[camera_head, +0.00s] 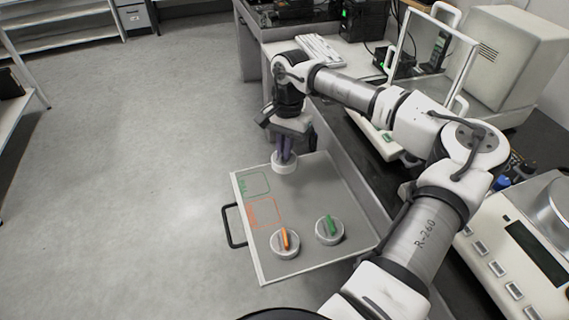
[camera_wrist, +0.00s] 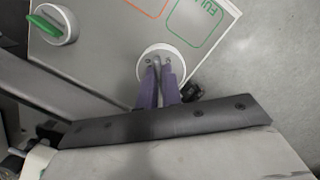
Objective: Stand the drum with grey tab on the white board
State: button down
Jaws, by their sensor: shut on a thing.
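A white round drum (camera_head: 285,168) is between the fingers of my gripper (camera_head: 286,152), over the far part of the open grey drawer (camera_head: 312,184). My gripper points down and is shut on the drum's tab, which the fingers mostly hide, so its colour is unclear. In the wrist view, the drum (camera_wrist: 189,59) shows just beyond the fingertips (camera_wrist: 159,66). I cannot tell whether the drum touches the drawer floor. I cannot clearly single out the white board in either view.
A drum with an orange tab (camera_head: 285,244) and one with a green tab (camera_head: 329,230) stand in the drawer's near part. Green and orange outlines mark its left side. A black handle (camera_head: 233,226) juts out left. A keyboard (camera_head: 320,49) and a balance (camera_head: 519,244) are on the tables.

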aim_at(284, 165)
jog(key=shift+f, duration=3.05)
jog(key=shift+f, duration=0.1)
jog(key=c, duration=1.6)
grip_release()
jog(key=r, duration=0.4)
jog(key=w+r, duration=0.1)
jog(key=r, duration=0.3)
jog(key=r+b, duration=0.1)
jog(key=r, duration=0.3)
jog(key=shift+w+d, duration=0.35)
jog(key=shift+d, duration=0.05)
